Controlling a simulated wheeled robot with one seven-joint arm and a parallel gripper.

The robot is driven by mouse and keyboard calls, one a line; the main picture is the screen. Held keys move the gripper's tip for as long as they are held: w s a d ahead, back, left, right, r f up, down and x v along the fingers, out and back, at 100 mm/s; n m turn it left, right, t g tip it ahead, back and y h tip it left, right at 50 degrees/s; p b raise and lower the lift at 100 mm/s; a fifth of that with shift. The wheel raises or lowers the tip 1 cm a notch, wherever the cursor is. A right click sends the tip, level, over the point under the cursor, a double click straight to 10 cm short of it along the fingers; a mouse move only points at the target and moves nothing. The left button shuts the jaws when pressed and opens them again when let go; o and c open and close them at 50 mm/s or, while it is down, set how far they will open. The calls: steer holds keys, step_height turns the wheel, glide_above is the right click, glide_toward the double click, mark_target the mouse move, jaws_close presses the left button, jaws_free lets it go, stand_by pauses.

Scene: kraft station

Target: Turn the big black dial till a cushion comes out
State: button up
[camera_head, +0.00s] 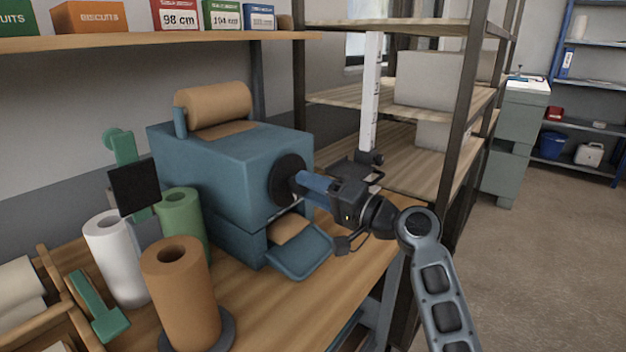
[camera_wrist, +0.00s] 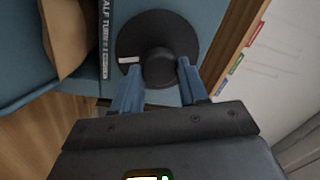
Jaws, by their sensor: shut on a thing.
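The big black dial (camera_head: 287,172) is on the right face of a blue machine (camera_head: 225,160). In the wrist view the dial (camera_wrist: 157,28) is a black disc with a raised centre knob and a white mark at its left edge. My gripper (camera_head: 301,182) reaches in from the right, and its blue fingers are shut on the dial's knob, one on each side in the wrist view (camera_wrist: 159,70). Brown paper (camera_head: 291,230) shows in the opening above the blue tray (camera_head: 300,256); it also shows in the wrist view (camera_wrist: 72,38). I cannot tell whether it is a finished cushion.
A brown paper roll (camera_head: 215,104) lies on top of the machine. Orange (camera_head: 180,295), white (camera_head: 115,262) and green (camera_head: 182,225) rolls stand at the left on the wooden bench (camera_head: 262,318). A shelf rack (camera_head: 455,120) stands behind my arm. A label (camera_wrist: 107,45) lies beside the dial.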

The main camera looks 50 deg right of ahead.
steer(key=m+p, duration=0.3)
steer(key=m, duration=0.1)
steer(key=shift+m+h, duration=0.4)
steer(key=shift+f+m+p, duration=0.1)
steer(key=shift+m+p, duration=0.85)
steer(key=shift+m, duration=0.45)
steer(key=o, duration=1)
steer(key=shift+o, duration=0.2)
steer(key=s+b, duration=0.2)
steer(key=s, duration=0.5)
steer(key=shift+s+f, duration=0.35)
steer(key=shift+s, duration=0.05)
